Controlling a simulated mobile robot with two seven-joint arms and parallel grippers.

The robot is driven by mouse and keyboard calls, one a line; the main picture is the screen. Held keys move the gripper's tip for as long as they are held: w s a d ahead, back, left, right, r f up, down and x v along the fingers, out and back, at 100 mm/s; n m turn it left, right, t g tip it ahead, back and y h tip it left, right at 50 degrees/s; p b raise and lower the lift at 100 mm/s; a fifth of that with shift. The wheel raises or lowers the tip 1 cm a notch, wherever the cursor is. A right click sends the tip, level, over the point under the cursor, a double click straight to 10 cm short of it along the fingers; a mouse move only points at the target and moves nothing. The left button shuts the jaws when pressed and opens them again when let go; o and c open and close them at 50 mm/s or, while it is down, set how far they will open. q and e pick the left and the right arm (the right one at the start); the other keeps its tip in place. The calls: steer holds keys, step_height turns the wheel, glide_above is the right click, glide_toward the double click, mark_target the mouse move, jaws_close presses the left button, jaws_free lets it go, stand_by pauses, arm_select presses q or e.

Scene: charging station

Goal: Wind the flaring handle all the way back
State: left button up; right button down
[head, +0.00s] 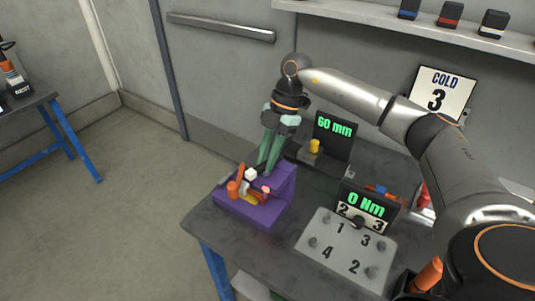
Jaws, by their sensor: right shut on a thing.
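A purple flaring fixture (287,184) sits on the left part of the dark bench. Small orange, white, yellow and pink parts are on it, including an orange upright piece (240,174) and an orange knob (232,189). My right gripper (264,168) reaches down to the fixture from above, its green fingers close together. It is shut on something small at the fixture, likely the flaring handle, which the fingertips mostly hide. I cannot make out the handle's angle. My left gripper is not in view.
A "60 mm" display (334,126) stands behind the fixture. A "0 Nm" display (366,203) and a numbered plate (345,250) lie to the right. A shelf (420,22) and a "COLD 3" sign (440,92) are behind. My right arm spans the right side.

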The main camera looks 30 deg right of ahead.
steer(key=c, duration=0.8)
jaws_free()
steer(key=shift+o, duration=0.2)
steer(key=v, duration=1.2)
steer(key=shift+r, duration=0.25)
steer(key=shift+d, duration=0.1)
